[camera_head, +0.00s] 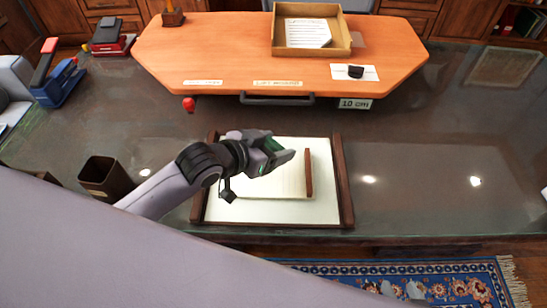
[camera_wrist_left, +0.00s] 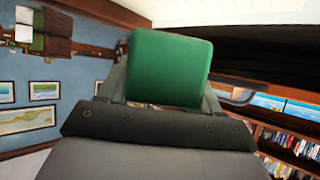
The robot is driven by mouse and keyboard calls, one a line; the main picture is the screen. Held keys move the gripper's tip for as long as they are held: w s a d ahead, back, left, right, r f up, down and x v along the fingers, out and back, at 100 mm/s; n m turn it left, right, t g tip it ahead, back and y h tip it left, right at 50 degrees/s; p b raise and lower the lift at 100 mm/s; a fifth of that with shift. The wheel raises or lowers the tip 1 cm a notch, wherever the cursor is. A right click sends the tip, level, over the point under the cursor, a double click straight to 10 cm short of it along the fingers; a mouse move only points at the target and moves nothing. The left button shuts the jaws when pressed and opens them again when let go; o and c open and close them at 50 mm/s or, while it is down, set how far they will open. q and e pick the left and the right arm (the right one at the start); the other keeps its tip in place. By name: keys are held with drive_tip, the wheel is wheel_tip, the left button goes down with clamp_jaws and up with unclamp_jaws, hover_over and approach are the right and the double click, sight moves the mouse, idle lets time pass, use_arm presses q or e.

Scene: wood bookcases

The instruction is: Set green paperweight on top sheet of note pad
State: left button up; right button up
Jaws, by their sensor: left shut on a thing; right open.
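My left gripper (camera_head: 283,156) is shut on the green paperweight (camera_head: 268,146), which is partly hidden by the fingers in the head view. The left wrist view shows it as a green block with rounded edges (camera_wrist_left: 170,68) between the fingers. The gripper is over a pale note pad (camera_head: 285,187) with a brown strip along its right side. The gap between paperweight and pad is hard to judge. The pad lies on a white desk blotter (camera_head: 270,213) with dark wooden side rails, and my arm covers its left part. My right gripper is not in view.
A dark pen cup (camera_head: 106,178) stands left of the blotter. Behind is a raised orange wooden board (camera_head: 220,60) with a front handle and an open tray (camera_head: 343,42) of papers. Staplers (camera_head: 58,78) sit at the far left. The glass desktop right of the blotter is clear.

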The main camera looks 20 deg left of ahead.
use_arm(q)
drive_tip(key=shift+f, duration=1.95)
drive_tip(key=shift+f, duration=0.1)
drive_tip(key=o, duration=1.4)
drive_tip(key=shift+f, duration=0.15)
drive_tip(key=shift+o, duration=0.2)
drive_tip(key=shift+r, duration=0.25)
drive_tip(key=shift+s+a, duration=0.15)
drive_tip(key=shift+s, duration=0.15)
drive_tip(key=v, duration=1.1)
drive_tip(key=shift+s+r, duration=0.1)
drive_tip(key=shift+r, duration=0.05)
